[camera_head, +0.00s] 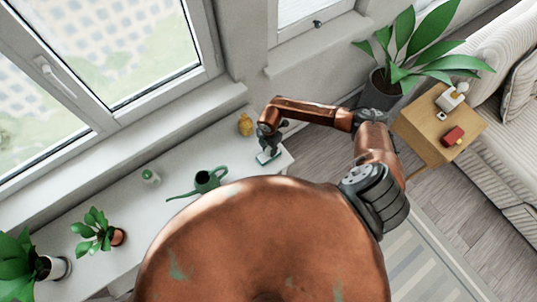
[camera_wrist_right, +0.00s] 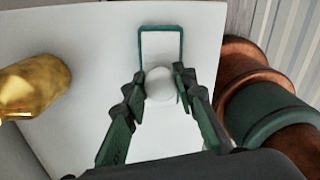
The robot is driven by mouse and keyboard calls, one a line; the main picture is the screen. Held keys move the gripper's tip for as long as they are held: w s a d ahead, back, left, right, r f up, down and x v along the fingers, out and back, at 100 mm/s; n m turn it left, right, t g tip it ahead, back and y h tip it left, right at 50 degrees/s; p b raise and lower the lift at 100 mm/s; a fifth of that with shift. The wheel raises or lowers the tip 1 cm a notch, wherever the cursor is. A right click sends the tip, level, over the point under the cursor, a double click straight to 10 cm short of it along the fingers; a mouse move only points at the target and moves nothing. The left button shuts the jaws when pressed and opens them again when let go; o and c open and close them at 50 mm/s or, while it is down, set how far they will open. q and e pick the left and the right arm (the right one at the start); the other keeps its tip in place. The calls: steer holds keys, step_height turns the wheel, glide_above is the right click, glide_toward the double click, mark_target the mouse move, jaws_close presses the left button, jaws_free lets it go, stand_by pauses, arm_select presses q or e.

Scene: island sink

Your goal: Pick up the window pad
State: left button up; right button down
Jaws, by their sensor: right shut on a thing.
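The window pad (camera_head: 268,157) is a small white pad with a green rim at the right end of the white sill counter in the head view. In the right wrist view the pad (camera_wrist_right: 161,46) shows its flat white face and a round pale knob. My right gripper (camera_head: 269,148) is over the pad, and its fingers (camera_wrist_right: 160,84) are closed on either side of the knob. The pad looks to be at or just above the counter; I cannot tell if it touches. My left gripper is not in view.
A golden ornament (camera_head: 245,124) stands close to the pad, also in the wrist view (camera_wrist_right: 34,88). A green watering can (camera_head: 207,181), a small bottle (camera_head: 150,176) and potted plants (camera_head: 98,232) stand farther left. The window (camera_head: 100,60) rises behind.

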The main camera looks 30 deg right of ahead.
stand_by(0.4)
steer(key=shift+r, duration=0.6)
steer(key=s+a+r+b, duration=0.2)
steer(key=s+a+r, duration=0.5)
steer(key=s+r, duration=0.4)
steer(key=shift+s+a+r+b, duration=0.3)
steer(key=shift+s+r+b, duration=0.05)
steer(key=shift+s+r, duration=0.05)
steer(key=c, duration=2.2)
jaws_free()
steer(key=c, duration=0.4)
